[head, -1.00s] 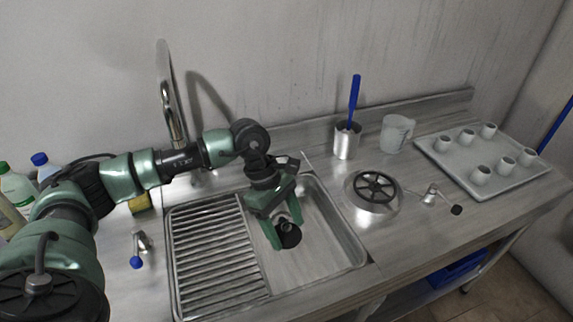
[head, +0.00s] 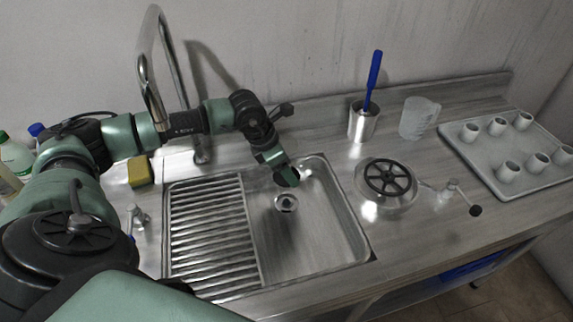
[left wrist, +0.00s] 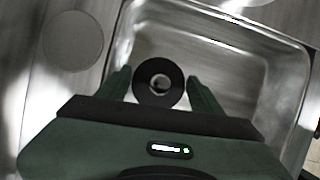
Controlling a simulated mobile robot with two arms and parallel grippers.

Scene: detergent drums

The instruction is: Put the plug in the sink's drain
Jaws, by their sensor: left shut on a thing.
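My left gripper (head: 280,163) reaches down over the back part of the sink basin (head: 335,245). It is shut on the black round plug (head: 289,178), which shows at its lower end. In the left wrist view the plug (left wrist: 146,92) is a dark disc with a pale centre between the two green fingers. The metal drain (head: 286,203) is uncovered in the basin floor, just in front of the plug in the head view. The plug is apart from the drain; its exact height is hard to tell. My right gripper is not in view.
A tall faucet (head: 160,75) stands behind the sink, and a ribbed drainboard (head: 210,235) fills its left side. On the right are a black-spoked round metal item (head: 388,178), a metal holder (head: 362,124), a jug (head: 418,118) and a tray (head: 528,182) of cups.

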